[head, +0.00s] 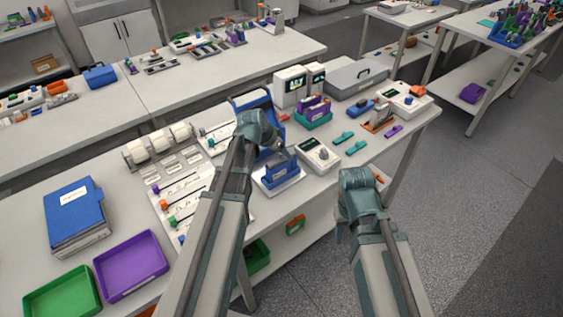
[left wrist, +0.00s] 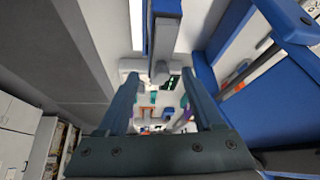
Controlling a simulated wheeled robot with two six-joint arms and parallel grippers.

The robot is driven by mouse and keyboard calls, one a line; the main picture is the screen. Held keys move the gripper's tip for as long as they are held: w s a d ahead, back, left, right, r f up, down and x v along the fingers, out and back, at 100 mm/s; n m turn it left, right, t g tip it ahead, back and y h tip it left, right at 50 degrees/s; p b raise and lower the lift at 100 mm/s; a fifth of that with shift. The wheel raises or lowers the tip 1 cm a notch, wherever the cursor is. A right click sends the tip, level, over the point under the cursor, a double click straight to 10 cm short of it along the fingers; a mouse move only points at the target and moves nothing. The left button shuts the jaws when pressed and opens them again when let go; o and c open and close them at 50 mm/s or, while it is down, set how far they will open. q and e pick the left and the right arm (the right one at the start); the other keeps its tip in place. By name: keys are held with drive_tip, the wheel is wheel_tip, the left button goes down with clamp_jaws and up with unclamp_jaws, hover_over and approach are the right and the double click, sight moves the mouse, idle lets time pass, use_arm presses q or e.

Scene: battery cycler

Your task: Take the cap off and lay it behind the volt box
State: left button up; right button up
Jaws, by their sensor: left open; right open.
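I cannot pick out the cap for sure in either view. Two white boxes with lit readouts (head: 291,87) stand at the back of the bench; one may be the volt box. A white box with a dial (head: 318,154) lies nearer. A blue block on a white base (head: 282,174) stands at the front edge. My left gripper (head: 286,154) is above and behind this block, partly hidden by its wrist. In the left wrist view my left gripper (left wrist: 160,82) is open, with a grey and blue piece (left wrist: 165,35) beyond its fingers. My right gripper (head: 339,231) is open, low beyond the front edge.
A blue frame (head: 252,97) stands close behind my left wrist. A purple holder in a teal tray (head: 313,112), teal pieces (head: 357,147) and a grey case (head: 356,77) are to the right. A blue binder (head: 76,215) and a purple tray (head: 131,265) are at the left.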

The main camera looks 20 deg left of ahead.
use_arm(q)
drive_tip(key=shift+b+x, duration=0.45)
drive_tip(key=shift+x, duration=0.55)
drive_tip(key=shift+s+a+r, duration=0.1)
clamp_jaws()
